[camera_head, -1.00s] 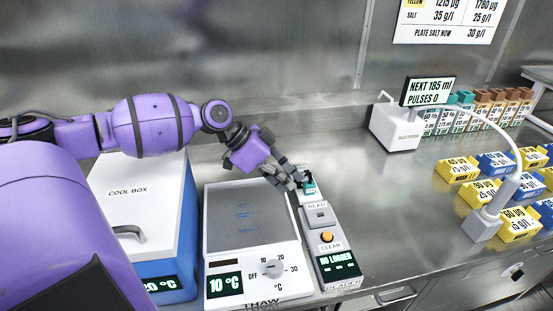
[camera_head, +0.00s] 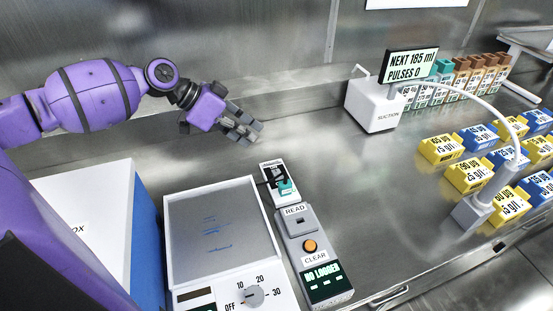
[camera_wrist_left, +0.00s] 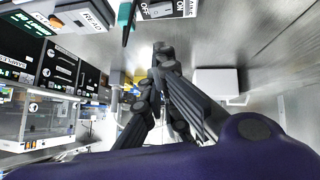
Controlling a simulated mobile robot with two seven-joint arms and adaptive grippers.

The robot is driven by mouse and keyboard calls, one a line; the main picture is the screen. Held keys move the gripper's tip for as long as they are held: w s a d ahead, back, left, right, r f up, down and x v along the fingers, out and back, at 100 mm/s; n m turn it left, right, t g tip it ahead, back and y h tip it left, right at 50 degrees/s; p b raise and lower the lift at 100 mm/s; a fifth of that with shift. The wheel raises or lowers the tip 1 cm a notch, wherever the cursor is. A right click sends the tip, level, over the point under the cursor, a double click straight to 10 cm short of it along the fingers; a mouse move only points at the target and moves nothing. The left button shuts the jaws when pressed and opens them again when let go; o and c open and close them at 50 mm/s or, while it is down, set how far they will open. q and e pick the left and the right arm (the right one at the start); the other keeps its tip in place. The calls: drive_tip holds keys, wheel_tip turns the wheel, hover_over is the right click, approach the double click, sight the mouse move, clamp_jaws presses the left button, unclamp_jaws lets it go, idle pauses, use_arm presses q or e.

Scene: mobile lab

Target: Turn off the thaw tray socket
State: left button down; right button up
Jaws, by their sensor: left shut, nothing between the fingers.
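The thaw tray (camera_head: 218,235) is a white unit with a grey plate and a dial, at the lower middle of the head view. Its small display (camera_head: 194,298) looks dark. The socket (camera_head: 271,166) is a small white box behind the reader, with a black part and a teal plug (camera_head: 287,187) on it. In the wrist view the socket's switch (camera_wrist_left: 157,10) shows with ON and OFF labels, beside the teal plug (camera_wrist_left: 125,14). My left gripper (camera_head: 246,128) is shut and empty, above and behind the socket, apart from it. My right gripper is not in view.
The grey reader (camera_head: 313,253) stands right of the tray, showing a no-logger message. The cool box (camera_head: 90,225) is at left. The suction unit (camera_head: 374,106) and yellow and blue blocks (camera_head: 441,149) are at right. Bare counter lies between.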

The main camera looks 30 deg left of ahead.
use_arm(q)
drive_tip(key=b, duration=0.1)
hover_over(277, 175)
drive_tip(key=f, duration=0.6)
drive_tip(key=shift+w+a+f, duration=0.25)
drive_tip(key=shift+a+f, duration=0.05)
drive_tip(key=shift+a, duration=0.1)
drive_tip(key=f, duration=0.3)
drive_tip(key=shift+s+d+f, duration=0.1)
drive_tip(key=shift+d+f, duration=0.1)
drive_tip(key=shift+d, duration=0.1)
drive_tip(key=shift+f, duration=0.45)
drive_tip(key=shift+s, duration=0.1)
